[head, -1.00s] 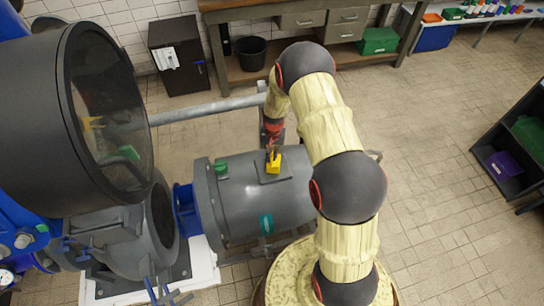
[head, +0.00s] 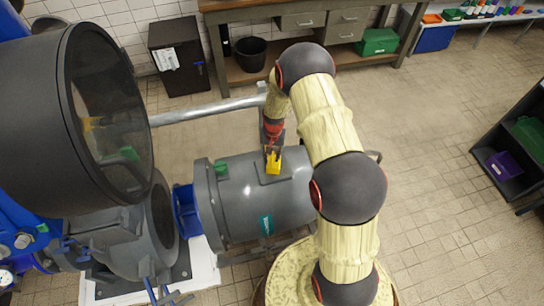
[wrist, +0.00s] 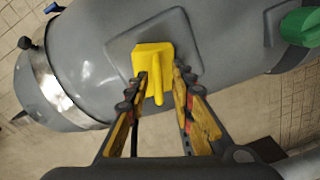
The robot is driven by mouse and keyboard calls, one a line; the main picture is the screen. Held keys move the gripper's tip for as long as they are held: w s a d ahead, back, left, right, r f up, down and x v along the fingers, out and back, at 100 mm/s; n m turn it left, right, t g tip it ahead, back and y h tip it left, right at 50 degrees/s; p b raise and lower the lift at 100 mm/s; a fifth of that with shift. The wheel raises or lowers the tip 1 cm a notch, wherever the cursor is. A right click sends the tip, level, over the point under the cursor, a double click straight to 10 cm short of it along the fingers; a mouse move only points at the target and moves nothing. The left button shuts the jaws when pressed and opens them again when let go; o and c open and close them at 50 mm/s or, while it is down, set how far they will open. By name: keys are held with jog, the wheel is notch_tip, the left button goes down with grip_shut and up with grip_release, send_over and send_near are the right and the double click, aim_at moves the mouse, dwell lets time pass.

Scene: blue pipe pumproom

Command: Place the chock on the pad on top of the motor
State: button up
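The yellow chock (head: 273,165) rests on the square grey pad (head: 262,177) on top of the grey motor (head: 240,200). In the wrist view the chock (wrist: 152,57) lies within the outline of the pad (wrist: 118,50), with its narrow grip bar pointing toward my gripper. My gripper (wrist: 160,80) is open, with its fingers spread on either side of the bar. The right finger is clear of it; the left finger is close beside it, and I cannot tell if they touch. In the head view my gripper (head: 272,150) is just above the chock.
A green part (head: 221,168) sits on the motor left of the pad. A pale pipe (head: 205,110) runs behind the motor. A large dark round housing (head: 75,120) stands at the left.

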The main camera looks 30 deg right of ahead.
jog(key=s+a+r+n+t+p, duration=0.1)
jog(key=s+a+r, duration=0.15)
jog(key=r, duration=1.05)
jog(key=s+a+r+n+t, duration=0.1)
jog(key=s+a+r, duration=0.15)
jog(key=r, duration=1.05)
jog(key=s+a+r+n+t+p, duration=0.15)
jog(key=s+r, duration=0.25)
jog(key=r, duration=0.9)
jog(key=s+a+r+n+t, duration=0.1)
jog(key=s+a+r, duration=0.1)
jog(key=s+r, duration=0.3)
jog(key=s+a+r+n+t, duration=0.1)
jog(key=s+a+r+n, duration=0.1)
jog(key=s, duration=1.2)
notch_tip(320, 180, up, 3)
jog(key=shift+s+a+f+b, duration=0.1)
jog(key=shift+s+a+b, duration=0.2)
jog(key=shift+a, duration=0.15)
notch_tip(320, 180, down, 2)
jog(key=shift+f+b, duration=0.2)
jog(key=shift+b, duration=1.05)
